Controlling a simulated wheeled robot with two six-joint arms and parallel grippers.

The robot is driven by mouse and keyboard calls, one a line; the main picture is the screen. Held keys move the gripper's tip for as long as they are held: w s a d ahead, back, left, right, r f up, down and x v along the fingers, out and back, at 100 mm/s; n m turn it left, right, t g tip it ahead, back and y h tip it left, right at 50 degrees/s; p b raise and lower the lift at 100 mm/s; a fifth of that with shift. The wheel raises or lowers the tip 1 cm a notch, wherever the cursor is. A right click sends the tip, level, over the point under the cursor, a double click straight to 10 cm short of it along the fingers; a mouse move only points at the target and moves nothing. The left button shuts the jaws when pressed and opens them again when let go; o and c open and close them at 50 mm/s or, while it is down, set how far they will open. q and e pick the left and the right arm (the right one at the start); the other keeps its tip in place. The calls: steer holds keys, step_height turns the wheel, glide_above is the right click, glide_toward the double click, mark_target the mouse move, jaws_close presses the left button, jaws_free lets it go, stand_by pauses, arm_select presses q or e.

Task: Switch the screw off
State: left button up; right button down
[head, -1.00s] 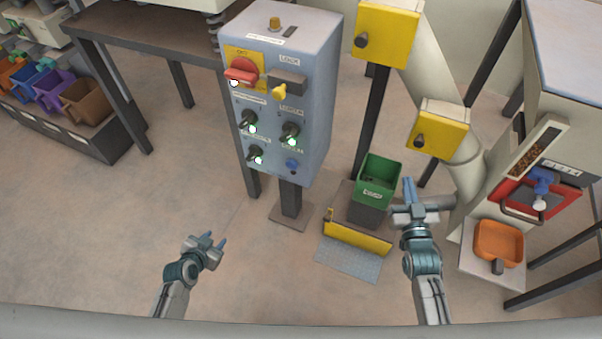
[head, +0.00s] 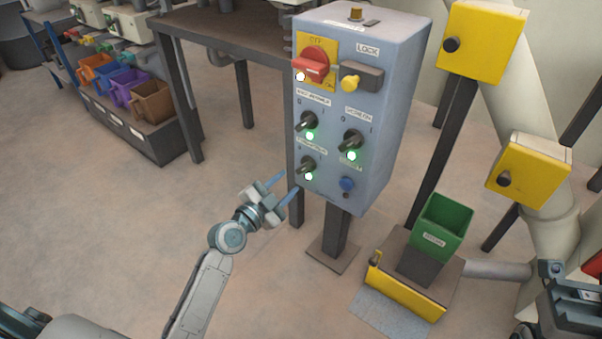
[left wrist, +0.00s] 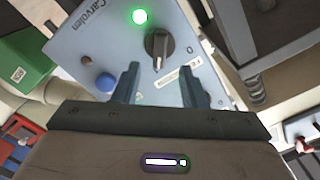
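A grey-blue control box (head: 375,110) stands on a post. It has a red main switch (head: 312,65) and three black rotary knobs: upper left (head: 306,121), right (head: 351,141) and lower left (head: 306,165). Each has a lit green-white lamp below it. The small labels are too blurred to tell surely which knob is the screw's. My left gripper (head: 279,188) is open and empty, just left of and below the box's lower left corner. In the left wrist view, one knob (left wrist: 158,45) with a lit green lamp lies beyond the open fingers (left wrist: 158,85), apart from them.
A blue button (head: 346,184) and a yellow lock knob (head: 350,84) are also on the panel. A green bin (head: 445,222) and yellow boxes (head: 484,42) stand right. Coloured bins (head: 150,100) sit far left. Part of my right arm shows at the right edge.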

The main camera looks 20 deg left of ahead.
mark_target(301, 171)
arm_select(q)
steer(key=x, duration=0.6)
steer(key=shift+w+d, duration=0.1)
steer(key=shift+w, duration=0.3)
jaws_close()
